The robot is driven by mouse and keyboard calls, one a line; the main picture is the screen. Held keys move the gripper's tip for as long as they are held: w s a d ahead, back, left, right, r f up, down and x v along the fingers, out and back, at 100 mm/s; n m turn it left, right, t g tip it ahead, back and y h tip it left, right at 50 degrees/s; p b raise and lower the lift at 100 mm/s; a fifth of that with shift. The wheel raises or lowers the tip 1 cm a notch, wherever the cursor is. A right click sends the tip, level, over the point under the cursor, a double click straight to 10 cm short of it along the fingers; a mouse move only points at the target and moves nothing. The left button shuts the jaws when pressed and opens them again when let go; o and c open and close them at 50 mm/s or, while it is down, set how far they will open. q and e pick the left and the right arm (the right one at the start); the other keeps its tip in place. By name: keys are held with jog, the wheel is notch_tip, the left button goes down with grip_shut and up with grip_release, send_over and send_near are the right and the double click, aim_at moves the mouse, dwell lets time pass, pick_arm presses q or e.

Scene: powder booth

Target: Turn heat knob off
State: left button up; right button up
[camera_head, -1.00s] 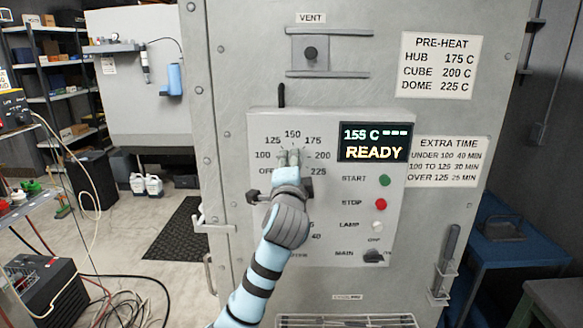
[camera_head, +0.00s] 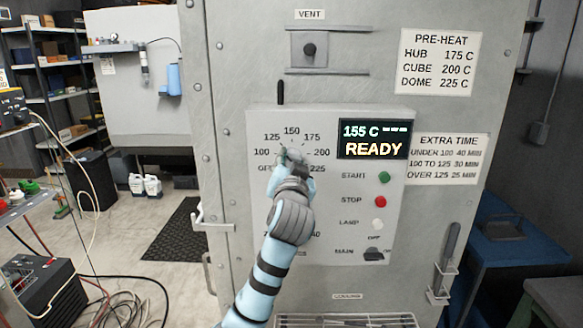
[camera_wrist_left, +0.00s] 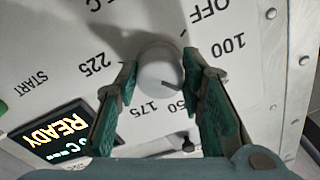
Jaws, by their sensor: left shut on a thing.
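The heat knob (camera_wrist_left: 160,68) is a pale round knob on the grey control panel (camera_head: 262,215), inside a dial marked OFF and 100 to 225. My left gripper (camera_head: 289,160) reaches up to the dial and covers most of the knob in the head view. In the left wrist view its green-padded fingers (camera_wrist_left: 159,66) sit on both sides of the knob, shut on it. A short dark mark on the knob seems to point near 150. The display (camera_head: 374,140) reads 155 C and READY. My right gripper is not in view.
START (camera_head: 384,178), STOP (camera_head: 380,201) and LAMP (camera_head: 378,223) buttons and the MAIN switch (camera_head: 374,254) lie right of my arm. A vent slider (camera_head: 309,50) is above. A door handle (camera_head: 212,226) sticks out at left.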

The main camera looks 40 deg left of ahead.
pick_arm(q)
jog(key=shift+w+d+r+n+b, duration=0.15)
jog(key=shift+n+b, duration=1.8)
jog(key=shift+n, duration=2.2)
jog(key=shift+s+r+n+b, duration=0.1)
jog(key=shift+n+b, duration=1.85)
jog(key=shift+n, duration=2.2)
jog(key=o, duration=0.9)
jog(key=shift+o, duration=1.2)
jog(key=shift+w+f+g, duration=0.1)
jog(key=shift+w+g, duration=0.05)
jog(key=shift+g, duration=0.15)
